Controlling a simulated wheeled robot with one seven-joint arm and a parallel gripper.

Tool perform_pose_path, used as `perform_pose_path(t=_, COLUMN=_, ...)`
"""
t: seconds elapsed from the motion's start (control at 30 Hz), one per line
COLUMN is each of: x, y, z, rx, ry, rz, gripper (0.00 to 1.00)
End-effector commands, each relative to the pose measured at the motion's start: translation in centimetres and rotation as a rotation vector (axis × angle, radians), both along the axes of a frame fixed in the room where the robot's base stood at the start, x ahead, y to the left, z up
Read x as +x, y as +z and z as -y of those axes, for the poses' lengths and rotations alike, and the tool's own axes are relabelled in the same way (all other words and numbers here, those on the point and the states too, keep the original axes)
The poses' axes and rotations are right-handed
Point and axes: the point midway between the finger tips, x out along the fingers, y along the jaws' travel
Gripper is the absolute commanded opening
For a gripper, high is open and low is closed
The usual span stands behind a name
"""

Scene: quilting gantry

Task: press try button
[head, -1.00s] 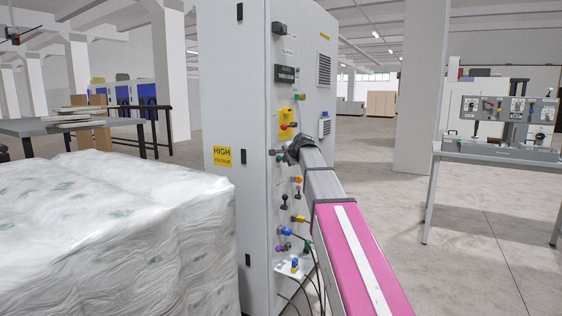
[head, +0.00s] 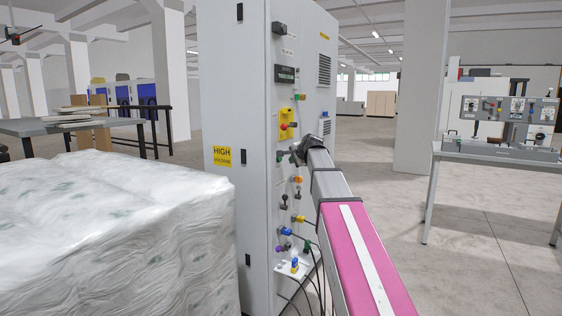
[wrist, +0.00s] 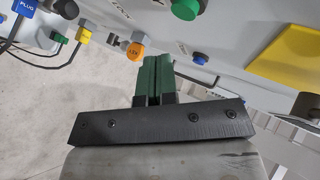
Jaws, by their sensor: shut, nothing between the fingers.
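An orange button (wrist: 136,50) with small dark lettering is on the cabinet panel in the wrist view; the lettering is too small and turned to read for certain. It also shows on the cabinet's narrow face in the head view (head: 297,180). My gripper's green fingers (wrist: 152,62) are shut and empty. In the wrist view their tips lie just right of the orange button, and I cannot tell how far off the panel they are. In the head view my gripper (head: 295,154) is a dark shape beside the panel, above the orange button, with its fingertips mostly hidden.
The grey cabinet (head: 235,90) carries other controls: a green button (wrist: 186,8), a yellow plate (wrist: 288,62), a yellow connector (wrist: 84,36) and a blue plug (wrist: 25,8). Cables hang below. A wrapped bale (head: 120,230) stands left; open floor (head: 470,260) lies right.

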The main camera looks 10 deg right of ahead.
Motion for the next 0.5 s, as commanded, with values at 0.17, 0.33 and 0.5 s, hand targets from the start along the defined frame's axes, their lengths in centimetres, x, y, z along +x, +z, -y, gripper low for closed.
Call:
perform_pose_path(t=0.17, x=-1.0, y=0.0, z=1.4, rx=-0.001, ry=-0.001, rz=-0.001, gripper=0.00)
perform_pose_path(t=0.33, x=-1.7, y=0.0, z=2.3, rx=0.000, ry=0.000, rz=0.000, gripper=0.00)
perform_pose_path(t=0.5, x=-1.7, y=0.0, z=2.4, rx=0.000, ry=0.000, rz=0.000, gripper=0.00)
